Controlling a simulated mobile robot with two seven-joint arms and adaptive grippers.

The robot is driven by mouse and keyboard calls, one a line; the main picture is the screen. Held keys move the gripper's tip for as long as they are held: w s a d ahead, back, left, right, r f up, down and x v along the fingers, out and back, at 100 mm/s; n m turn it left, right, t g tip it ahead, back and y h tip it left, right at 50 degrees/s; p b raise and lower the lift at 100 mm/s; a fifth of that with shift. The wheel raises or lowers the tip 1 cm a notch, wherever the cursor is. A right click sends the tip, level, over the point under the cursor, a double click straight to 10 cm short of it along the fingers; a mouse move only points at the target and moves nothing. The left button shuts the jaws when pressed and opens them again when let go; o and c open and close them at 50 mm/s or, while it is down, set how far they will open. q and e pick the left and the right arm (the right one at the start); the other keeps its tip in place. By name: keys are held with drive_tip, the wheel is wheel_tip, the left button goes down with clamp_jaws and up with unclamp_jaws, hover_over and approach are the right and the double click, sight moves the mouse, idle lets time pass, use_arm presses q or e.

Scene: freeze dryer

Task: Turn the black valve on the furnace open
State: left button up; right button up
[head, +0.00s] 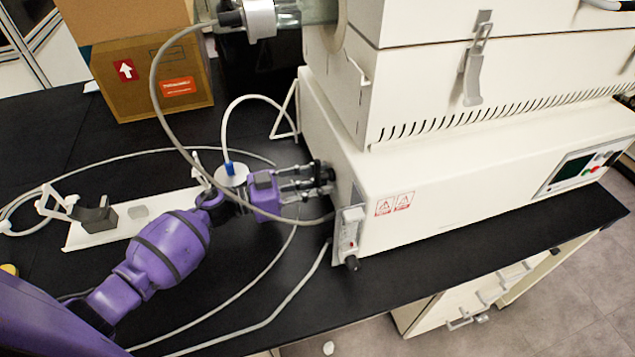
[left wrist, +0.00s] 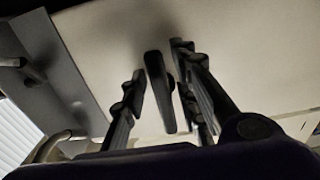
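The white furnace (head: 470,185) stands on the black bench at the right. My left gripper (head: 318,180) reaches its left side wall, with the fingertips close to the wall. In the left wrist view the black valve (left wrist: 160,92) is a long dark handle on the pale furnace wall. It lies between the two fingers of my left gripper (left wrist: 158,72), which stand apart with one on each side. Some space shows beside the handle, and no clear grip is seen. In the head view the fingers largely hide the valve. My right gripper is in neither view.
A grey hose (head: 157,92) loops down across my left wrist. A white and metal stand piece (head: 90,225) and cables lie on the bench at left. A cardboard box (head: 150,75) stands behind.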

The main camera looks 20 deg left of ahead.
use_arm(q)
clamp_jaws()
drive_tip(key=shift+m, duration=0.3)
drive_tip(key=m, duration=0.3)
drive_tip(key=shift+w+a+f+m+b, duration=0.1)
drive_tip(key=shift+w+a+m+b, duration=0.1)
drive_tip(key=shift+m+b, duration=0.15)
drive_tip(key=m+b, duration=0.1)
drive_tip(key=m, duration=0.3)
drive_tip(key=r+m+b, duration=0.1)
drive_tip(key=m, duration=0.4)
drive_tip(key=w+m+b, duration=0.1)
drive_tip(key=m, duration=0.3)
drive_tip(key=shift+a+r+m+b, duration=0.25)
drive_tip(key=shift+a+r+b, duration=0.05)
drive_tip(key=shift+a, duration=0.05)
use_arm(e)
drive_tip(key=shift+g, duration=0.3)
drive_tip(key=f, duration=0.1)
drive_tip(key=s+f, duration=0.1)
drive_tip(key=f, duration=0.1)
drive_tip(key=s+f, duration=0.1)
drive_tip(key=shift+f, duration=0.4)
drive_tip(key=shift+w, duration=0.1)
